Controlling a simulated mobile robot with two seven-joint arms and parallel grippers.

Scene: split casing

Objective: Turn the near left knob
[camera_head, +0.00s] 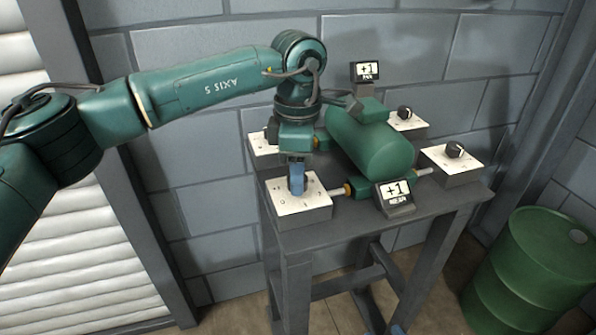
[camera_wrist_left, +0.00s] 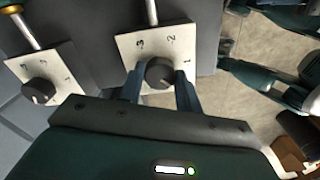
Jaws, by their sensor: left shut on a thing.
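The near left knob (camera_wrist_left: 159,73) is a dark round knob on a white plate (camera_wrist_left: 193,45) marked with numbers, in the left wrist view. In the head view its box (camera_head: 313,208) stands at the table's front left corner, and the blue fingers hide the knob. My left gripper (camera_head: 297,188) points down over this plate. In the left wrist view its two fingers (camera_wrist_left: 161,88) sit on either side of the knob, closed on it. A small blue tip (camera_head: 398,330) at the bottom edge of the head view may be my right gripper; its jaws cannot be made out.
A green tank (camera_head: 370,143) stands mid-table (camera_head: 355,225). Other knobs are at the near right (camera_head: 455,150), far right (camera_head: 404,112) and far left, partly hidden. A display (camera_head: 396,198) reads "+1 NEAR"; another (camera_head: 367,72) reads "+1". A green barrel (camera_head: 535,270) stands right.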

